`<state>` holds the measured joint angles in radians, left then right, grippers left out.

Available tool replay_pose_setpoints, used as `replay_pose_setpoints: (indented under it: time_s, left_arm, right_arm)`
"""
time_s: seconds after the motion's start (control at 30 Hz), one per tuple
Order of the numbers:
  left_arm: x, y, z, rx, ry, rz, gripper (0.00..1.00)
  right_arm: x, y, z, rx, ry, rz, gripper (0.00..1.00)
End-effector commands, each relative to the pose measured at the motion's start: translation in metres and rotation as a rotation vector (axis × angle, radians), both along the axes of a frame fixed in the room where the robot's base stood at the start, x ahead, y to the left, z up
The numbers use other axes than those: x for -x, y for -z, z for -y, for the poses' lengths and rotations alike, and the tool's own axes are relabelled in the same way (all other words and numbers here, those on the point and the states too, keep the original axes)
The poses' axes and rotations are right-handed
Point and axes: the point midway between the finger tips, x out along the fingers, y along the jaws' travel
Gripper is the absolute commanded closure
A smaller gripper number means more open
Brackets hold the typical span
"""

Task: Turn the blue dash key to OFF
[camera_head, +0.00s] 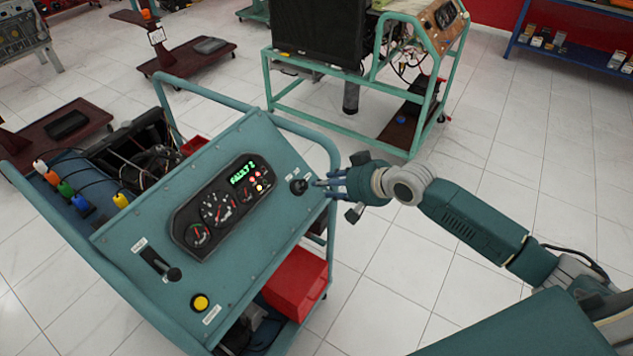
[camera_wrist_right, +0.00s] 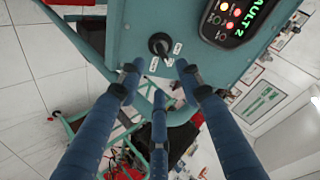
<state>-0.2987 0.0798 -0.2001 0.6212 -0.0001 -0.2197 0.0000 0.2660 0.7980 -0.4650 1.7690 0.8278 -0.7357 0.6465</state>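The dash key switch (camera_head: 298,186) sits at the upper right of the teal dash panel (camera_head: 130,215), between small white labels. In the right wrist view the key switch (camera_wrist_right: 160,45) looks black, and I cannot make out a blue key. My right gripper (camera_head: 328,183) is just right of the switch in the head view, its fingers pointing at it. In the right wrist view the blue fingers (camera_wrist_right: 160,78) are spread apart, with nothing between them, and the switch lies just beyond their tips. Contact is not visible. My left gripper is not in view.
The gauge cluster (camera_head: 222,205) with a lit green display is left of the switch. A black lever (camera_head: 160,264) and a yellow button (camera_head: 200,302) sit lower on the panel. The stand's tube frame (camera_head: 300,130) runs close behind my gripper. Open tiled floor lies to the right.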

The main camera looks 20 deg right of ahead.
Motion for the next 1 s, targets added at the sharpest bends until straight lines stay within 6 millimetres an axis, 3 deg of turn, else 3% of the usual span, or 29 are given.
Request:
replay_pose_setpoints:
  time_s: [0.3, 0.5, 0.93, 1.0]
  left_arm:
    - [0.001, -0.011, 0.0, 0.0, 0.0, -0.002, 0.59]
    - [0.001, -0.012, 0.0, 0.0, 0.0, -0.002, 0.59]
    - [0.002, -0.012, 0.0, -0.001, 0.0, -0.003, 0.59]
    - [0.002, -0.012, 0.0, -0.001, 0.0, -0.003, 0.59]
  right_arm:
    - [-0.043, 0.036, -0.021, 0.0, 0.002, 0.0, 0.65]
    - [-0.061, 0.054, -0.03, 0.001, 0.002, 0.001, 0.65]
    - [-0.068, 0.061, -0.033, 0.003, 0.0, 0.003, 0.65]
    - [-0.068, 0.061, -0.033, 0.003, 0.0, 0.003, 0.77]
